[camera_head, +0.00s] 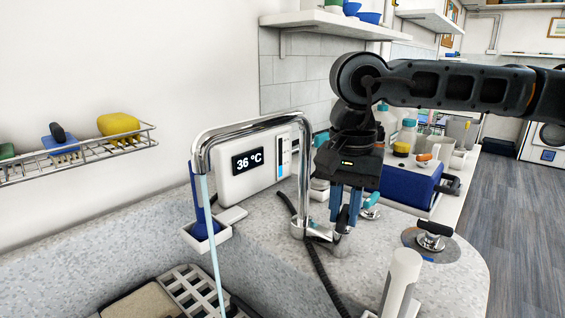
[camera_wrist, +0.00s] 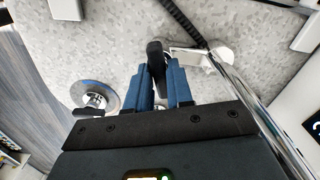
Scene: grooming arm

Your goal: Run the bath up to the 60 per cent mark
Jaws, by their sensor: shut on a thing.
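A chrome tap (camera_head: 300,190) arches over the bath (camera_head: 75,262) from the counter. A thin pale blue stream of water (camera_head: 211,238) falls from its spout. The tap's dark lever (camera_wrist: 155,55) sits beside the tap base (camera_wrist: 207,56) in the wrist view. My gripper (camera_head: 346,212) points down at the tap base; in the wrist view its blue fingers (camera_wrist: 159,78) are shut on the lever. A white wall unit (camera_head: 240,180) reads 36 °C and has a narrow indicator strip (camera_head: 282,158). Most of the bath's inside is out of frame, and I cannot read a water level.
A pale slatted grate (camera_head: 190,288) lies in the bath. A dark hose (camera_head: 325,275) runs by the tap base. A round metal fitting with a handle (camera_head: 430,243) is right on the counter, near a white post (camera_head: 402,275). A blue box (camera_head: 405,190) stands behind. A wire rack (camera_head: 85,152) hangs left.

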